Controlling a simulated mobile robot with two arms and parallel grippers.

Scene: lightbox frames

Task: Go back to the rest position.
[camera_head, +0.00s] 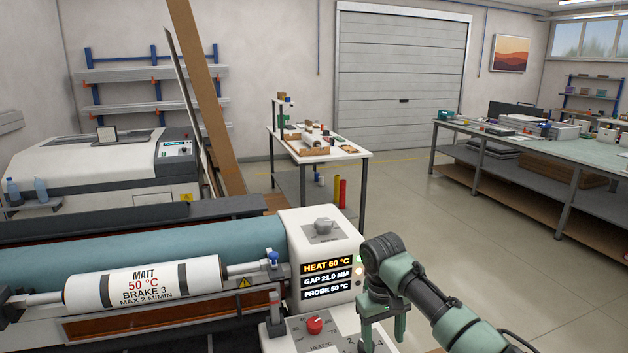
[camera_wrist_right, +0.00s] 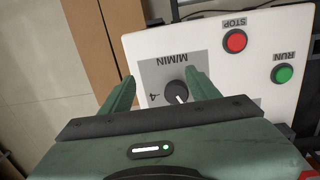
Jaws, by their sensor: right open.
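My right gripper (camera_head: 383,328) is open and hangs over the laminator's front control panel (camera_head: 290,341), at the lower middle of the head view. In the right wrist view its two fingers (camera_wrist_right: 160,88) stand apart on either side of a black M/MIN knob (camera_wrist_right: 176,93). I cannot tell whether they touch it; nothing is held. A red STOP button (camera_wrist_right: 235,41) and a green RUN button (camera_wrist_right: 283,74) lie to the right of the knob. My left gripper is not in view.
The laminator's display (camera_head: 327,280) reads HEAT 60 °C and PROBE 50 °C. A red knob (camera_head: 314,325) is left of my gripper. A white roll (camera_head: 205,275) labelled MATT lies before a blue roller (camera_head: 130,250). Open floor (camera_head: 440,225) lies beyond, between a small table (camera_head: 345,154) and a long bench (camera_head: 590,152).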

